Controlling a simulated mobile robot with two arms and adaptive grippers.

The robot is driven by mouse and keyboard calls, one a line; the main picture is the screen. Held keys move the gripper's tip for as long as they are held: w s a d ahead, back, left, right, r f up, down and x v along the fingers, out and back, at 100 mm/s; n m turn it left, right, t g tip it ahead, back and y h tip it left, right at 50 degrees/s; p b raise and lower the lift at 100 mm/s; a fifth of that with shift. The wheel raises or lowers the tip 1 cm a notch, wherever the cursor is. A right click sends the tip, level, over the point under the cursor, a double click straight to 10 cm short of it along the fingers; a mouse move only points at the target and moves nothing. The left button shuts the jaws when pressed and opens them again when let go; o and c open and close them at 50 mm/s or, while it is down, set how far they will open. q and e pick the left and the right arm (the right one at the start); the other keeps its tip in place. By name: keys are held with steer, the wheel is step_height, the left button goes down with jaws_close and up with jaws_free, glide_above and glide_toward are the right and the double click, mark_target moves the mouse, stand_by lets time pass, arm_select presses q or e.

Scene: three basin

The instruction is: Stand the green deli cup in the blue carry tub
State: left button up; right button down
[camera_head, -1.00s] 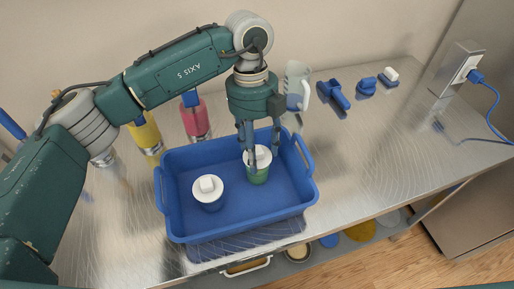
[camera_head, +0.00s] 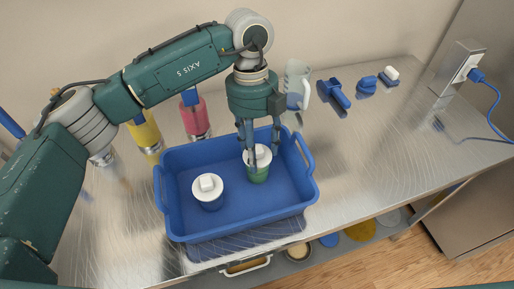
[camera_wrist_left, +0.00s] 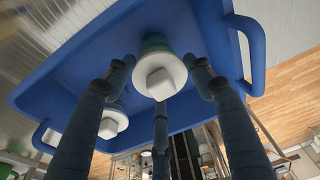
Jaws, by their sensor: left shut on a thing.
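The green deli cup (camera_head: 258,175) has a white lid with a raised square knob and stands upright inside the blue carry tub (camera_head: 238,221), in its right half. In the left wrist view the cup's lid (camera_wrist_left: 160,77) is between my fingers, with a little green showing behind it. My left gripper (camera_head: 251,160) reaches down from above, its fingers shut around the cup. The cup's base looks to be at the tub floor, but I cannot tell whether it touches. My right gripper is in neither view.
A blue cup with a white lid (camera_head: 208,193) stands in the tub's left half. A yellow bottle (camera_head: 147,137), a red bottle (camera_head: 196,119) and a clear jug (camera_head: 297,86) stand behind the tub. Blue brushes (camera_head: 339,93) lie further right.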

mark_target(258, 149)
arm_select(q)
steer(key=shift+f, duration=0.25)
stand_by(0.7)
steer(key=shift+f+b, duration=0.15)
steer(key=shift+b, duration=0.5)
stand_by(0.4)
steer(key=o, duration=1.5)
steer(key=shift+r+p, duration=1.45)
steer(key=shift+r, duration=1.1)
